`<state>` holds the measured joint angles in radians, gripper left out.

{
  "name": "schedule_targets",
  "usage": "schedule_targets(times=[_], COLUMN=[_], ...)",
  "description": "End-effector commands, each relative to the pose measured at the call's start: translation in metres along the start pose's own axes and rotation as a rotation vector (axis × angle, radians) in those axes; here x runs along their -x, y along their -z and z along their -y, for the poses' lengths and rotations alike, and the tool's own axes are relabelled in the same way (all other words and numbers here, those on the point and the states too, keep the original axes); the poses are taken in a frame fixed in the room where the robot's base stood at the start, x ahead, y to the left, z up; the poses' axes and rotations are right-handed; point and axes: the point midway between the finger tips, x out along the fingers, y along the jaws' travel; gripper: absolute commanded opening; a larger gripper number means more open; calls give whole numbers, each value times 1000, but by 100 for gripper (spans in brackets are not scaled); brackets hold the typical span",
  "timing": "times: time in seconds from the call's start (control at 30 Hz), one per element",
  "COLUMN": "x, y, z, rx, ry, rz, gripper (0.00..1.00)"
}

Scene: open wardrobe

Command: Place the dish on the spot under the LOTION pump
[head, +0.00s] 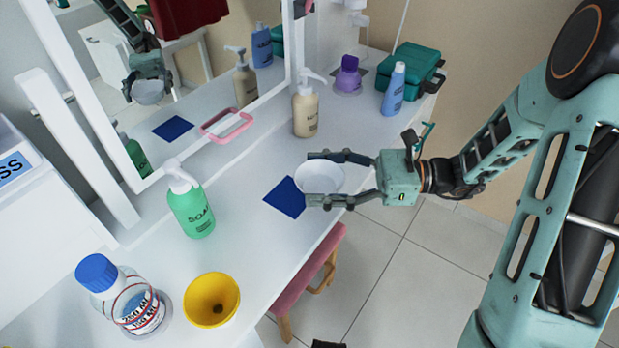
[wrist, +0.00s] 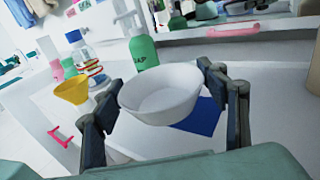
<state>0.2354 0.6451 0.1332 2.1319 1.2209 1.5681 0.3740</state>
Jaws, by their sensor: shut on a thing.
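The dish (head: 318,178) is a white round bowl, held upright between the two fingers of my gripper (head: 335,179). In the wrist view the dish (wrist: 160,92) sits between the fingertips (wrist: 158,95). It is above the counter, beside and partly over a dark blue square (head: 286,197), which also shows behind the dish in the wrist view (wrist: 205,118). A beige pump bottle (head: 305,112) stands farther back; its small label looks like LOTION but is hard to read. A green pump bottle (head: 191,206), labelled SOAP, stands left of the square. The beige bottle's base hides what is under it.
A yellow bowl (head: 211,299) and a blue-capped bottle (head: 121,293) stand at the near left. A purple bottle (head: 347,76), a blue bottle (head: 393,90) and a green case (head: 411,72) stand at the back. A mirror (head: 170,100) rises behind the counter. A pink stool (head: 308,270) is below.

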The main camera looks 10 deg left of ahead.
Motion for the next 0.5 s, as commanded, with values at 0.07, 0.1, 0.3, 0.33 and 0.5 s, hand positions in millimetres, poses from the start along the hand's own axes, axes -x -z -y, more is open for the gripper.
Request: schedule_targets(times=[0.07, 0.1, 0.3, 0.33, 0.5], x=[12, 19, 48, 51, 64], y=[-26, -29, -46, -47, -54], z=[-13, -21, -57, -61, -78], rx=[2, -1, -1, 0, -1], ry=[4, 5, 4, 3, 1], rz=[-1, -1, 1, 0, 1], gripper=[38, 38, 38, 38, 38])
